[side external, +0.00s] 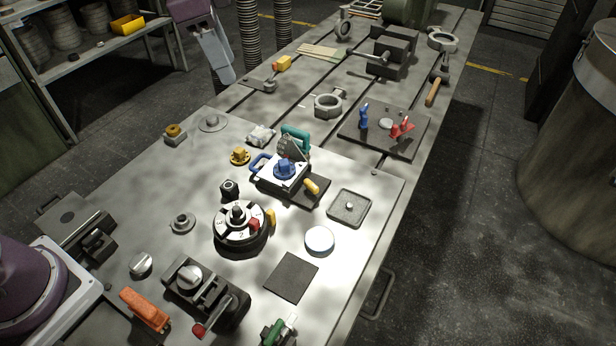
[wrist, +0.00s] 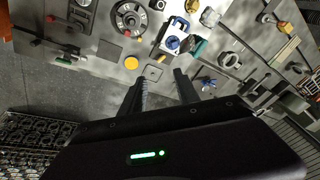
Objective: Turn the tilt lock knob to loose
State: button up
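No label marks a tilt lock knob. A blue knob (side external: 285,167) stands on a white-topped fixture (side external: 270,181) with a teal handle (side external: 297,136) behind it, and may be the one. In the wrist view the blue knob (wrist: 172,43) and teal handle (wrist: 199,48) lie beyond the fingers. Which setting the knob is at is too small to read. My gripper (wrist: 159,77) is open and empty, its two black fingers apart, short of the fixture and not touching it. I cannot make out my gripper in the side view.
A numbered dial (side external: 240,226) with a red tab stands left of a pale disc (side external: 319,240). A square tray (side external: 349,208) and dark mat (side external: 291,277) lie near the bench edge. A black block with a silver knob (side external: 188,276) and red-ended lever is at the front.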

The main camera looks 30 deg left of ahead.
jog(key=w+d+f+m+g, duration=0.1)
jog(key=w+d+f+m, duration=0.3)
jog(key=w+f, duration=0.65)
jog(key=m+g, duration=0.2)
jog(key=m, duration=0.6)
send_over(308, 180)
jog(key=shift+y, duration=0.4)
notch_tip(308, 180, down, 19)
jog(key=shift+s+r, duration=0.1)
notch_tip(308, 180, down, 8)
jog(key=shift+r, duration=0.15)
jog(key=shift+c, duration=0.2)
grip_shut()
